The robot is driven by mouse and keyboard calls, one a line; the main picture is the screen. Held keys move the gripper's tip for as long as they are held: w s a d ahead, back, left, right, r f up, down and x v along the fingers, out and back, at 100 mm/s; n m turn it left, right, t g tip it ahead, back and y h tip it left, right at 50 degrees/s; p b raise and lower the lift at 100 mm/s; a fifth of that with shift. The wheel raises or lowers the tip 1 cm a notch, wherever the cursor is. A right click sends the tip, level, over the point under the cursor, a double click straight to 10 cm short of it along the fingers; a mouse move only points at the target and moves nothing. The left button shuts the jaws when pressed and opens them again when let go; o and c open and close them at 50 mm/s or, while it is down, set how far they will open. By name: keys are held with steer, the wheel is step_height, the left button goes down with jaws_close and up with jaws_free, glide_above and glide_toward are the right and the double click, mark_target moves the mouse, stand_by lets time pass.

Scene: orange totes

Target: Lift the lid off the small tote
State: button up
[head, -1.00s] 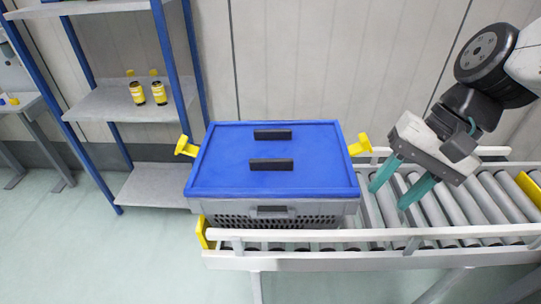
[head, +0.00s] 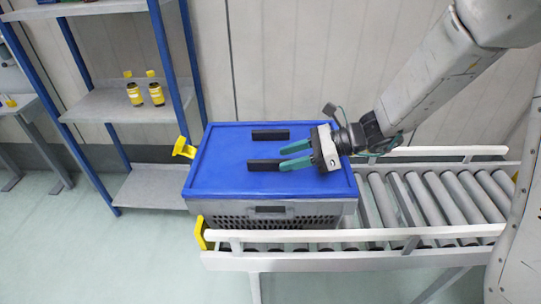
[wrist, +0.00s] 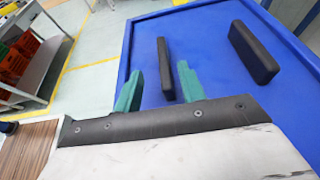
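The small tote (head: 310,210) is grey with slotted sides and sits on the left end of the roller conveyor. Its blue lid (head: 222,165) lies flat on top and bears two black bar handles. The far handle (head: 271,135) stands clear of my gripper. The near handle (head: 262,165) is close to my fingertips. My gripper (head: 296,156) is over the right half of the lid, its teal fingers spread and pointing left. In the wrist view, the near handle (wrist: 165,68) appears ahead, between the open fingers (wrist: 158,85), and the far handle (wrist: 254,53) is to the right.
The roller conveyor (head: 440,200) runs empty to the right, with white side rails. A blue-post shelf (head: 130,100) with two yellow-black bottles (head: 145,93) stands at left. A yellow clip (head: 184,148) juts out beside the tote's left side. A wall is close behind.

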mark_target(275, 160)
steer(key=x, duration=0.5)
steer(key=shift+w+a+f, duration=0.1)
steer(key=shift+w+a, duration=0.2)
jaws_close()
